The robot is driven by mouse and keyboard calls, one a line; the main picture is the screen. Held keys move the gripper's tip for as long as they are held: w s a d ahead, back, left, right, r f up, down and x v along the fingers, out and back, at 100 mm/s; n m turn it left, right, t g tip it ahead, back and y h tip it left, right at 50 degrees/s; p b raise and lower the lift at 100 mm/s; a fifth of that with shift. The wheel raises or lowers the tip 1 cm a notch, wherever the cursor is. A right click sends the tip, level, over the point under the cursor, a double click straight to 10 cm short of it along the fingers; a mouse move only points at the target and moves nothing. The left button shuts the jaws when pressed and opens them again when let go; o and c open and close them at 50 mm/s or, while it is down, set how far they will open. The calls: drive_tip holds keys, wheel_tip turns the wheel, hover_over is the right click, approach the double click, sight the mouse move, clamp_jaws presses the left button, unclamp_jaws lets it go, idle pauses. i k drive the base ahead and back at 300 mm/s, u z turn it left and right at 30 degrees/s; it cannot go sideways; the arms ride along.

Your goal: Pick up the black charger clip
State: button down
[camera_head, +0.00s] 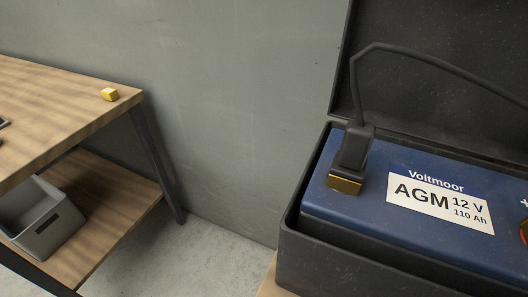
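The black charger clip (354,148) stands upright on a brass-coloured terminal block (345,181) at the left end of the blue battery (405,230). A black cable (395,49) rises from the clip's top, bends over and runs off to the right. The battery is labelled Voltmoor AGM 12 V 110 Ah and sits in an open black box (320,242). A second, reddish part with a plus sign is cut off at the right edge. My gripper is not in view.
The box's raised lid (430,100) stands behind the battery. At left, a wooden workbench (60,100) holds a small yellow block (109,94); a grey bin (42,225) sits on its lower shelf. Concrete floor (225,240) shows between bench and box, before a grey wall (230,90).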

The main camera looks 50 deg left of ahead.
sight(348, 167)
drive_tip(key=u, duration=1.95)
drive_tip(key=k, duration=0.5)
drive_tip(key=z, duration=0.55)
drive_tip(key=i, duration=0.4)
drive_tip(key=u, duration=0.1)
